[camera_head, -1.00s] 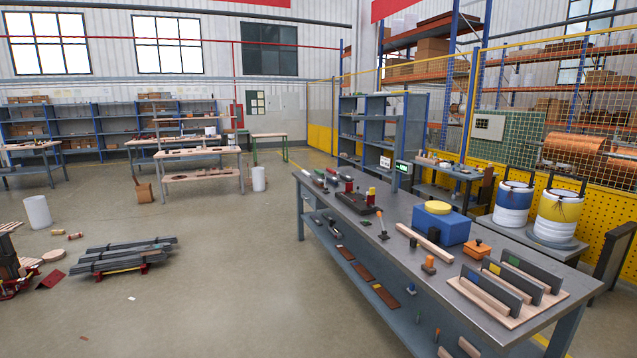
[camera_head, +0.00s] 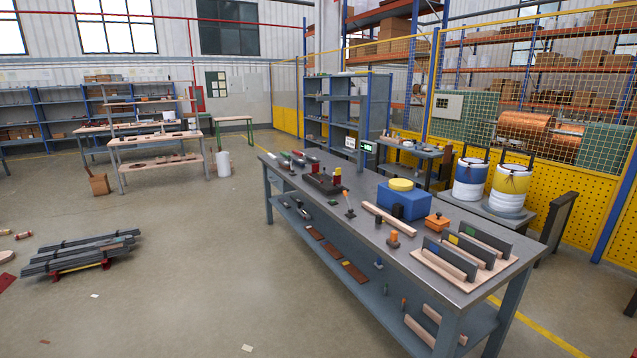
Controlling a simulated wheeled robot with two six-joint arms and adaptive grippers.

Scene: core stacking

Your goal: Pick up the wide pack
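Three dark flat packs stand on edge in a wooden rack (camera_head: 428,262) at the near right end of the long grey workbench (camera_head: 365,232). The front pack (camera_head: 446,253) has a blue mark, the middle pack (camera_head: 472,249) a yellow mark, and the rear pack (camera_head: 490,238) a green mark. I cannot tell from this distance which one is the wide pack. A pile of long dark strips (camera_head: 80,254) also lies on the floor at the left. Neither of my grippers is in view.
A blue box (camera_head: 404,204) with a yellow round top, an orange block (camera_head: 437,222) and hand tools stand on the workbench. Its lower shelf holds wooden pieces. Drums (camera_head: 508,190) stand behind at the right. The floor (camera_head: 190,270) left of the bench is mostly open.

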